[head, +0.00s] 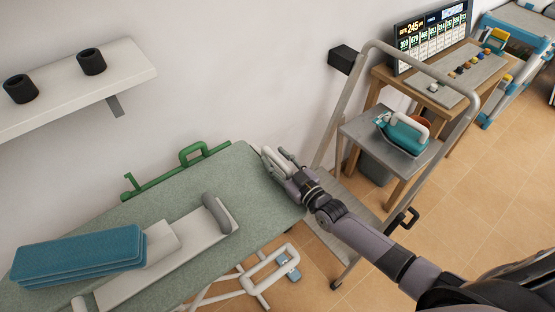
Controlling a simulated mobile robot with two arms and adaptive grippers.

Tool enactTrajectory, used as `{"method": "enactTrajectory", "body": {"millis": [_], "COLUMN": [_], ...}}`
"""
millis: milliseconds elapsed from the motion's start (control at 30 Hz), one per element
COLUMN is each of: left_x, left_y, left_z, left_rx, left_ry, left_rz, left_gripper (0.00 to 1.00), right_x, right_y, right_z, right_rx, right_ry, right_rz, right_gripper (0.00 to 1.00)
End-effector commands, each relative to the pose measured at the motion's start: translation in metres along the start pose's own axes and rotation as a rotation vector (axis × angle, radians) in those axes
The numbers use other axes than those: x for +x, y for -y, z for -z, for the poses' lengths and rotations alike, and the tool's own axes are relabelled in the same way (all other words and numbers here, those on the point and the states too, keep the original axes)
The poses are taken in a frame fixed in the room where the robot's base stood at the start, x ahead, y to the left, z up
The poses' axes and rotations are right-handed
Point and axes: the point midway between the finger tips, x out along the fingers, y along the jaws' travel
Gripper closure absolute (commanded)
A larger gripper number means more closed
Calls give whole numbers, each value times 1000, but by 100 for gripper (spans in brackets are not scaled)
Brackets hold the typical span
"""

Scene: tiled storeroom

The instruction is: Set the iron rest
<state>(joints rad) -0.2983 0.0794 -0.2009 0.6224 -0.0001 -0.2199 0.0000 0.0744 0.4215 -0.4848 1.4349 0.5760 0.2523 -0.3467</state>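A green metal frame with a raised loop (193,152) runs along the wall-side edge of the ironing board (175,200); it looks like the iron rest. My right gripper (272,158) is over the board's right end, right of the green frame and apart from it. Its pale fingers point toward the wall, and I cannot tell if they are spread or closed. A teal and white iron (400,135) sits on the grey trolley shelf (365,132) to the right. My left gripper is not in view.
Folded blue cloths (78,255) and a pale sleeve-board-like piece (185,250) lie on the board. A white wall shelf (60,92) holds two black cups. The trolley's grey handle frame (345,100) stands close to my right arm. A wooden table (440,75) with a screen is behind.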

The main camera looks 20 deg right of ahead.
Motion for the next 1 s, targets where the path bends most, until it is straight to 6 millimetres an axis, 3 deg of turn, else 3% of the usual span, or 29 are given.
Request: {"method": "enactTrajectory", "body": {"millis": [200,767,1000], "left_x": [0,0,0], "left_y": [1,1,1], "left_z": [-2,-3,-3], "left_rx": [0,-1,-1], "left_ry": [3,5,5], "left_rz": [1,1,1], "left_gripper": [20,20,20], "right_x": [0,0,0], "right_y": [0,0,0], "right_z": [0,0,0], "right_rx": [0,0,0], "right_ry": [0,0,1], "right_rz": [0,0,0], "right_gripper": [63,100,100]}}
